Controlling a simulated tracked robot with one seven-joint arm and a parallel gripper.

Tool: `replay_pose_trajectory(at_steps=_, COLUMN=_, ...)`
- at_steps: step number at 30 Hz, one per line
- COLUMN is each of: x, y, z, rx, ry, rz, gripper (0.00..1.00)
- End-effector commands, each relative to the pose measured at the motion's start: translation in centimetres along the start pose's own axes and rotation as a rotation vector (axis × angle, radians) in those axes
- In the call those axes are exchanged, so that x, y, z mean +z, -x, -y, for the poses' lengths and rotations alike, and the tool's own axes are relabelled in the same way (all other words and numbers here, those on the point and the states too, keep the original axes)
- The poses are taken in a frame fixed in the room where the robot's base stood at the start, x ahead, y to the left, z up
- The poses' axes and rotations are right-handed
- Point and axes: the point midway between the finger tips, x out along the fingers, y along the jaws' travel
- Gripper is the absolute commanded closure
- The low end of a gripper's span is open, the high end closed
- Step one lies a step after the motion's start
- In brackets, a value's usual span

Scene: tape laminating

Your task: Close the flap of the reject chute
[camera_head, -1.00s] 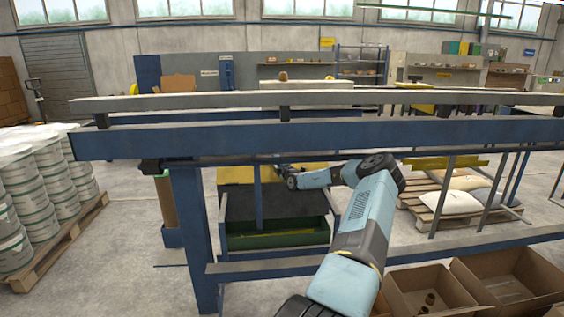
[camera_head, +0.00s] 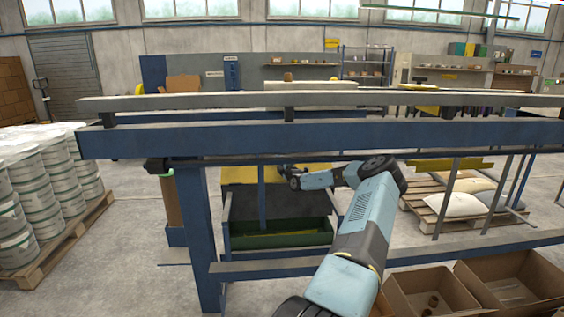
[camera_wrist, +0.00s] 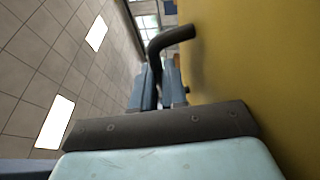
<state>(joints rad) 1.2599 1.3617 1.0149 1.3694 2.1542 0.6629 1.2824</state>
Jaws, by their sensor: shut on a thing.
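The yellow flap (camera_head: 239,174) of the reject chute shows in the head view below the blue conveyor frame, above a dark boxy opening (camera_head: 243,206). In the wrist view the flap (camera_wrist: 255,70) fills the right side as a yellow face. A black bent handle (camera_wrist: 172,38) stands out from it. My gripper (camera_wrist: 158,88) is shut on the handle, with its two blue-grey fingers on either side of the bar. In the head view my gripper (camera_head: 285,171) is small and partly hidden at the flap.
The blue conveyor beam (camera_head: 330,137) runs across above my arm. A blue leg (camera_head: 196,235) and lower rail (camera_head: 240,268) frame the chute. A green-rimmed bin (camera_head: 275,240) sits below. Cardboard boxes (camera_head: 425,290) stand at lower right, stacked pails (camera_head: 40,185) at left.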

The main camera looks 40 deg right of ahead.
Motion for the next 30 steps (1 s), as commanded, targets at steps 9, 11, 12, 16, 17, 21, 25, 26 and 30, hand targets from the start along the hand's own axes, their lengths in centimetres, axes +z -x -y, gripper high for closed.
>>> replay_pose_trajectory(at_steps=9, x=-0.5, y=-0.7, z=-1.1, rx=0.018, ry=-0.001, rz=-0.005, gripper=0.78)
replay_pose_trajectory(at_steps=11, x=-0.5, y=-0.6, z=-1.1, rx=0.018, ry=-0.001, rz=-0.004, gripper=0.72)
replay_pose_trajectory(at_steps=12, x=-0.4, y=-0.6, z=-1.0, rx=0.017, ry=-0.001, rz=-0.003, gripper=0.68)
replay_pose_trajectory(at_steps=16, x=-0.1, y=-0.4, z=-0.7, rx=0.012, ry=-0.001, rz=0.0, gripper=0.62)
replay_pose_trajectory(at_steps=17, x=-0.1, y=-0.3, z=-0.7, rx=0.012, ry=-0.001, rz=0.0, gripper=0.62)
replay_pose_trajectory(at_steps=21, x=0.0, y=-0.2, z=-0.6, rx=0.009, ry=-0.001, rz=0.001, gripper=0.62)
replay_pose_trajectory(at_steps=25, x=0.1, y=0.5, z=-0.5, rx=0.008, ry=-0.001, rz=0.001, gripper=0.62)
replay_pose_trajectory(at_steps=26, x=0.1, y=0.8, z=-0.5, rx=0.007, ry=-0.001, rz=0.001, gripper=0.62)
replay_pose_trajectory(at_steps=30, x=0.1, y=3.0, z=-0.4, rx=0.007, ry=-0.001, rz=0.001, gripper=0.62)
